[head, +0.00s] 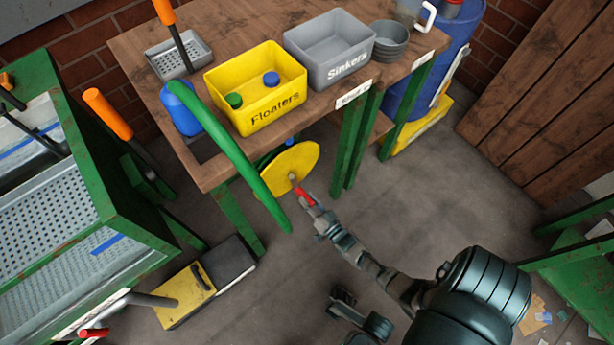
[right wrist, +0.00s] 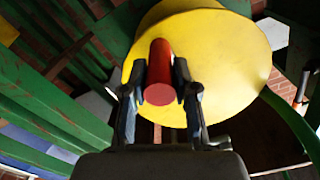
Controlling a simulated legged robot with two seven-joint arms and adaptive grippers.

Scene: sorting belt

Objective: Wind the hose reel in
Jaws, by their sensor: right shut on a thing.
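The hose reel (head: 286,165) is a yellow disc under the front edge of the wooden table; its yellow face also fills the upper middle of the right wrist view (right wrist: 232,62). A thick green hose (head: 232,150) runs from beside a blue container on the table down past the reel's left side. My right gripper (head: 302,193) is at the reel's front, shut on the red crank handle (right wrist: 159,85), with one finger on each side of it. A dark jointed part of mine, seemingly the left gripper (head: 343,296), is low in the head view; its jaws are unclear.
The wooden table (head: 219,172) carries a yellow Floaters bin (head: 262,110) and a grey Sinkers bin (head: 325,64). Green table legs (head: 352,145) stand right of the reel. A green-framed machine (head: 120,215) stands at left. The grey floor in front is mostly clear.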

